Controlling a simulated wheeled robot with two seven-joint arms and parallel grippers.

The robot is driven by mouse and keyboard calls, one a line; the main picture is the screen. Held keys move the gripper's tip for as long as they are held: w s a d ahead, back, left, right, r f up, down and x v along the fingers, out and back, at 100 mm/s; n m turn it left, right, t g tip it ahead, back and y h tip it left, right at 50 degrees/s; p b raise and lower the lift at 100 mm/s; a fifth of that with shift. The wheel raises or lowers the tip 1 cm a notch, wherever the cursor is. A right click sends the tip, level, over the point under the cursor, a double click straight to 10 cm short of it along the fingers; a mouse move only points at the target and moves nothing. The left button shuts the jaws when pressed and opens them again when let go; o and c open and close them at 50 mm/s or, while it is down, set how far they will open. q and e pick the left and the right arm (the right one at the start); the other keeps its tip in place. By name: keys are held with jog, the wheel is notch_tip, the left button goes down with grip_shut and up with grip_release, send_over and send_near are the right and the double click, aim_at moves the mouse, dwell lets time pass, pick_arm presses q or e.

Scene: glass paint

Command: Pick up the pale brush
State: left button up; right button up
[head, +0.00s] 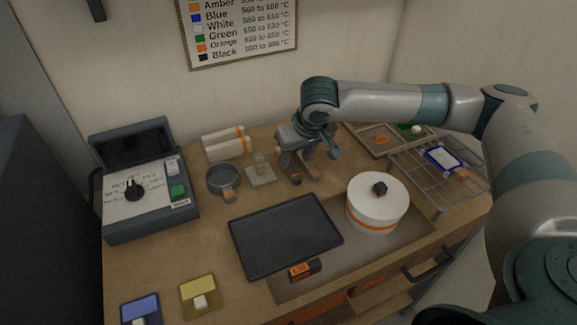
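I cannot clearly make out a pale brush in the head view. A small pale beige block with an upright part (260,171) stands on the table just left of my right gripper; it is too small to tell what it is. My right gripper (305,176) points down close above the table, behind the dark tray. Its two fingers look apart, with nothing visible between them. The gripper and wrist hide the table behind them. My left gripper is not in view.
A dark tray (285,238) lies in the middle. A round white kiln (377,206) stands right of it, a wire rack (420,188) farther right. A grey control box (150,215) is at left. A grey bowl (222,178) and white rolls (228,151) stand near the back.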

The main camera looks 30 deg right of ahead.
aim_at(290, 165)
jog(key=shift+w+f, duration=0.15)
jog(key=shift+w, duration=0.05)
jog(key=p+x, duration=0.1)
jog(key=x, duration=0.3)
jog(key=shift+w+a+p, duration=0.15)
jog(key=shift+a+p, duration=0.05)
jog(key=shift+p, duration=0.15)
jog(key=shift+w+f, duration=0.1)
jog(key=shift+f, duration=0.1)
jog(key=shift+c, duration=0.3)
grip_shut()
